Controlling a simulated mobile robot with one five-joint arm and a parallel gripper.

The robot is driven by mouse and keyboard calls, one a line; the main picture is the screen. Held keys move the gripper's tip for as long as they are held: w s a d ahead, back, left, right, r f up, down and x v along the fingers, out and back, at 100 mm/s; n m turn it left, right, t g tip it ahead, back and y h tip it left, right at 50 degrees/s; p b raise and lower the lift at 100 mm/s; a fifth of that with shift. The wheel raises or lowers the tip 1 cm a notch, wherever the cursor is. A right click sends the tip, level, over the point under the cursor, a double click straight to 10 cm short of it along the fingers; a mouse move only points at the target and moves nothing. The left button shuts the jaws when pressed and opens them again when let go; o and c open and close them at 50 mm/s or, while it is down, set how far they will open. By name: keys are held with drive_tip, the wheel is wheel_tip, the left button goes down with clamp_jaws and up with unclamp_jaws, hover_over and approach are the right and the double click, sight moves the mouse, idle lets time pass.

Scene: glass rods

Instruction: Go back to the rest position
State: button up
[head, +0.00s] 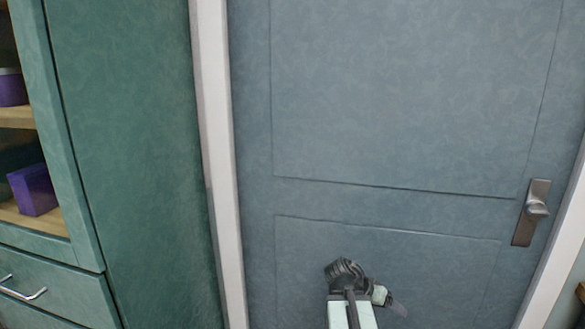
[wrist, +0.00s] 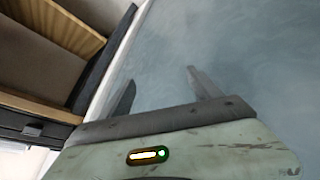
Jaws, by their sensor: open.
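My gripper (wrist: 160,95) shows in the wrist view with its two dark fingers apart and nothing between them. Behind the fingers is the pale blue-grey surface of a door. In the head view my arm reaches up from the bottom edge, in front of the lower part of the closed door (head: 400,100). The fingertips are hard to make out there. No glass rods show in either view.
A green cabinet (head: 125,130) stands at the left, with a purple box (head: 33,190) on its open shelf and a drawer handle (head: 22,290) below. A white door frame (head: 215,150) borders the door. A metal door handle (head: 534,210) is at the right.

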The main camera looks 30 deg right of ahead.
drive_tip(key=w+a+f+n+t+y, duration=0.1)
drive_tip(key=w+a+f+n+y, duration=0.3)
drive_tip(key=a, duration=0.6)
drive_tip(key=w+a+f+n+t, duration=0.1)
drive_tip(key=w+a+n, duration=0.3)
drive_tip(key=a, duration=0.6)
drive_tip(key=w+a+f+n+y, duration=0.1)
drive_tip(key=a+n+y, duration=0.15)
drive_tip(key=a, duration=0.85)
drive_tip(key=w+a+f+n+y, duration=0.1)
drive_tip(key=w+a+n+y, duration=0.15)
drive_tip(key=a, duration=0.95)
wheel_tip(320, 180, up, 22)
drive_tip(key=d+p, duration=0.1)
drive_tip(key=p, duration=2)
drive_tip(key=shift+s+f, duration=0.15)
drive_tip(key=shift+s, duration=0.15)
